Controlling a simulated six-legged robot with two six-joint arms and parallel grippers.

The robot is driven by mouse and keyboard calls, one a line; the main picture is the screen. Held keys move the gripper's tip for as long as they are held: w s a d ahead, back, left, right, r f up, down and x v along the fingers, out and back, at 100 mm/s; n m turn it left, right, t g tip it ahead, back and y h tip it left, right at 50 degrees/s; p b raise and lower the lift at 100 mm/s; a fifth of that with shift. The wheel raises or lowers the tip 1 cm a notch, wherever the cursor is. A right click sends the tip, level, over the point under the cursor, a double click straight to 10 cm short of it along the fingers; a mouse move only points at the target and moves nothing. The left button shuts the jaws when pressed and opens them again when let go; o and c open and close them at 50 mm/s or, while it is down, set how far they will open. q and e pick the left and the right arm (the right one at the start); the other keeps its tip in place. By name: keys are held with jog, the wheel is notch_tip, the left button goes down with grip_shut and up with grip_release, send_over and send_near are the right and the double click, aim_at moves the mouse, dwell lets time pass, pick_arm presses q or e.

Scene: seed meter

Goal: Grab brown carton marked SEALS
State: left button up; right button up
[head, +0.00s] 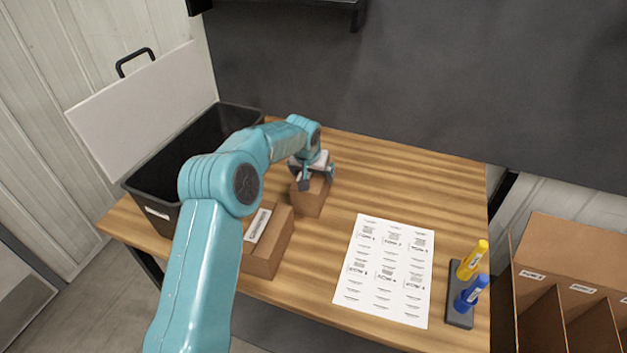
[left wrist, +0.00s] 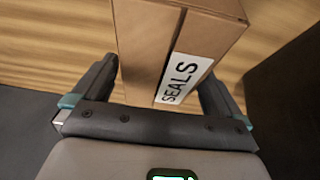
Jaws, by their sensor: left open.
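The brown carton marked SEALS (head: 308,199) stands on the wooden table, near the middle left in the head view. In the left wrist view the SEALS carton (left wrist: 150,50) shows its white label and sits between the two fingers. My left gripper (head: 317,178) is over the top of this carton, with its fingers at either side. In the left wrist view the left gripper (left wrist: 160,90) is open around the carton. Whether the fingers touch it, I cannot tell. My right gripper is in neither view.
Another brown carton (head: 268,247) with a white label stands nearer the front, close to my left arm. A black bin (head: 150,207) with a raised white lid (head: 145,95) is at left. A printed sheet (head: 385,270) and a marker holder (head: 461,296) lie right. Cardboard compartments (head: 570,262) stand beyond.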

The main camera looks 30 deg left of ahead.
pick_arm(q)
jog(key=shift+x, duration=1.15)
jog(key=shift+s+r, duration=0.15)
jog(key=shift+r, duration=0.15)
jog(key=shift+f, duration=0.1)
jog(key=c, duration=1.1)
jog(key=shift+c, duration=0.2)
